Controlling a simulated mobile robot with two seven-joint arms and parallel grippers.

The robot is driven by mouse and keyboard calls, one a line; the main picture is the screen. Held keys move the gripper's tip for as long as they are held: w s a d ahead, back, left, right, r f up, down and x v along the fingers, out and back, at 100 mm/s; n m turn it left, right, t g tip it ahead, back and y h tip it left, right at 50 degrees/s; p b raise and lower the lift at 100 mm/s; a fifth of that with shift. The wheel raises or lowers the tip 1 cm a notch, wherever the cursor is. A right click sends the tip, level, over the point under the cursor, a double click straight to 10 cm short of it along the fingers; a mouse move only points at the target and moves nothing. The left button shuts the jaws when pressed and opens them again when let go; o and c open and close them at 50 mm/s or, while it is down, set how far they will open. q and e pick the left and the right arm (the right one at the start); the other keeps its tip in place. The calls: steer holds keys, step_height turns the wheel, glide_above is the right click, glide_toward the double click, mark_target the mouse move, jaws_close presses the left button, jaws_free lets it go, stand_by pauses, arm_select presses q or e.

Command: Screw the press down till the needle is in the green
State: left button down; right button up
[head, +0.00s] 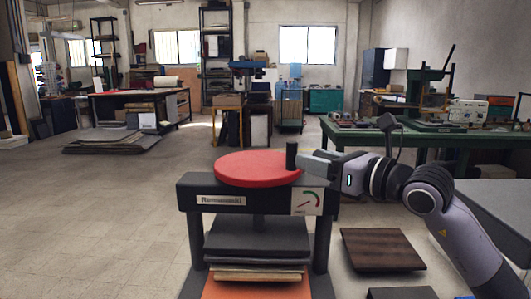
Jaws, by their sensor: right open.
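The press stands at the front centre, with a dark crossbeam (255,200) and a name label on it. Its red round wheel (250,168) lies flat on top, and a dark upright knob (291,153) stands at the wheel's right edge. A white gauge (307,201) on the beam's right end has a green arc and a small red needle; whether the needle touches the green is too small to tell. A dark platen (257,237) rests over a stack of boards (258,272). My right gripper (301,160) is open at the knob, its fingers partly hidden. My left gripper is out of view.
An orange surface (257,290) lies under the stack. A dark brown board (382,249) lies right of the press, below my right arm. A green table (430,138) with machines stands behind on the right.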

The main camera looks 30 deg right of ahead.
mark_target(296, 149)
steer(key=shift+w+d+r+h, duration=0.2)
steer(key=shift+d+r+h, duration=0.05)
steer(key=shift+r+h, duration=0.05)
steer(key=p+x, duration=0.2)
steer(key=x, duration=0.4)
steer(key=shift+r, duration=0.15)
steer(key=shift+w+a, duration=0.1)
steer(key=shift+w, duration=0.4)
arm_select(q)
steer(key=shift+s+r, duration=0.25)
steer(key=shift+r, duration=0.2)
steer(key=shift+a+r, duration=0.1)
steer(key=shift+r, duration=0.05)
arm_select(e)
jaws_close()
